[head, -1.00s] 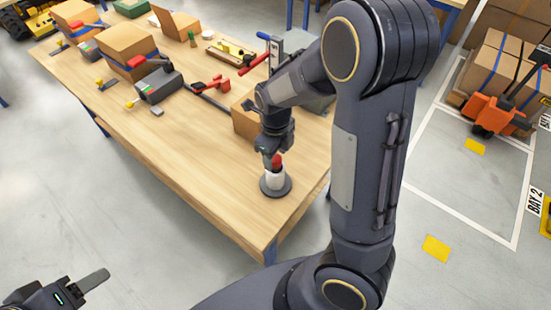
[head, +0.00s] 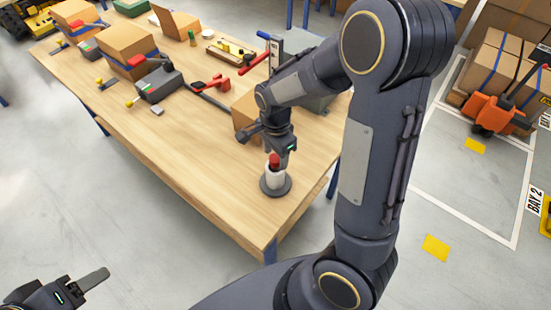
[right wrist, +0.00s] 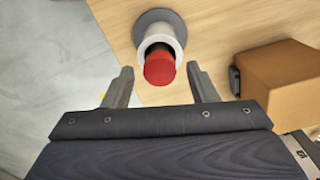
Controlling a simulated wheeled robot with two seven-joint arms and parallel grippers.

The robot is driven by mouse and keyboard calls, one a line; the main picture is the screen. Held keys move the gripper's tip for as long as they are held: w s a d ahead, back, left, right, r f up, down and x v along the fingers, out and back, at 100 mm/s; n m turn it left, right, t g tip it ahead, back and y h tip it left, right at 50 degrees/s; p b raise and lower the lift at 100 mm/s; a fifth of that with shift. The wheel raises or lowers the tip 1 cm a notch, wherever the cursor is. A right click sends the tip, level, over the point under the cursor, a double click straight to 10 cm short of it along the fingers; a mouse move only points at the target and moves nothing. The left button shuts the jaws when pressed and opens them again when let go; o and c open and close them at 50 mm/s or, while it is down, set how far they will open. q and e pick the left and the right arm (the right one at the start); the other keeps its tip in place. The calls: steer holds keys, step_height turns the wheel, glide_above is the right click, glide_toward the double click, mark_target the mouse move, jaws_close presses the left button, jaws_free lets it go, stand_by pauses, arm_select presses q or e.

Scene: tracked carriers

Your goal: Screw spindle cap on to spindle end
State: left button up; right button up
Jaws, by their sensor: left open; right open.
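The red spindle cap (head: 274,160) sits at the top of a white spindle (head: 272,180) that stands on a round grey base at the table's near corner. In the right wrist view the red cap (right wrist: 159,66) is in front of the white spindle end (right wrist: 160,38); how far it is seated cannot be told. My right gripper (right wrist: 163,88) is open, with one finger on either side of the cap and visible gaps to it. In the head view my right gripper (head: 275,146) is just above the cap. My left gripper (head: 92,281) is at the lower left, away from the table, open and empty.
The wooden table (head: 200,160) is clear to the left of the spindle. A cardboard box (head: 247,118) stands close behind my right gripper and also shows in the right wrist view (right wrist: 280,82). A grey tape dispenser (head: 158,86) and boxes stand farther back.

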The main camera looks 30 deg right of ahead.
steer(key=n, duration=0.7)
steer(key=shift+n, duration=0.3)
steer(key=n, duration=0.3)
steer(key=shift+n, duration=0.3)
steer(key=n, duration=0.3)
steer(key=shift+n, duration=0.4)
steer(key=shift+f+b, duration=0.1)
steer(key=shift+b, duration=0.2)
